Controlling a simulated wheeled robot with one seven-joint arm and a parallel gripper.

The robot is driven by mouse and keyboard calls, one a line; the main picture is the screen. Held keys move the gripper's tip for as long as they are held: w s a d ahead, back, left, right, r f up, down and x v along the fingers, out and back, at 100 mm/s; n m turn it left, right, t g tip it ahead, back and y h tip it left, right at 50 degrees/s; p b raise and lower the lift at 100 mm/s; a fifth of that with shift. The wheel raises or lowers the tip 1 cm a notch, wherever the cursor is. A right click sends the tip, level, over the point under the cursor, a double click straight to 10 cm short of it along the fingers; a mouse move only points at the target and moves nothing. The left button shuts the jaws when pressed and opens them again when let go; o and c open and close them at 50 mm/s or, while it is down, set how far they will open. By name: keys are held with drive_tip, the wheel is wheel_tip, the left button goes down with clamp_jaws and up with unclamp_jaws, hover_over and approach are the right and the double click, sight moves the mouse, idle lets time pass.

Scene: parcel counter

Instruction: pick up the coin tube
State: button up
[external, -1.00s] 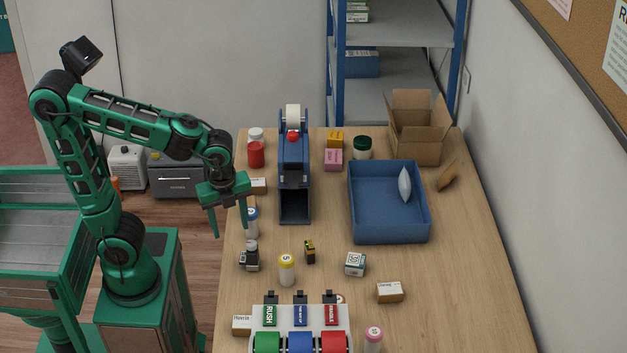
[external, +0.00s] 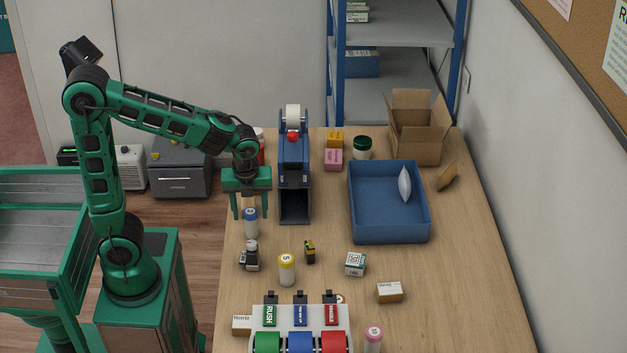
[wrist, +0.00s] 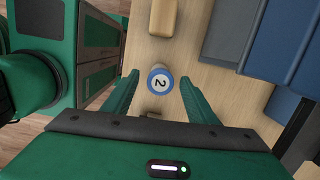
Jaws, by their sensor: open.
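A white coin tube with a blue cap (external: 251,225) stands upright near the left edge of the counter. In the wrist view its cap (wrist: 160,80), marked 2, shows between my fingers. My gripper (external: 251,214) is open and empty, pointing down, with its fingers to either side of this tube's top; I cannot tell the exact height gap. A yellow-capped tube (external: 286,271), marked 5, stands nearer the front. A pink-capped tube (external: 373,341) stands at the front, cut off by the picture edge.
A blue tape dispenser (external: 294,160) stands close to the right of my gripper. A blue tray (external: 389,236) holds a pale packet. Bare counter lies at the right front.

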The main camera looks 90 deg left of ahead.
sight(252, 221)
drive_tip(key=shift+a+f, duration=0.25)
drive_tip(key=shift+f, duration=1.05)
drive_tip(key=shift+a+f, duration=0.2)
drive_tip(key=shift+f, duration=1.05)
drive_tip(key=c, duration=1.2)
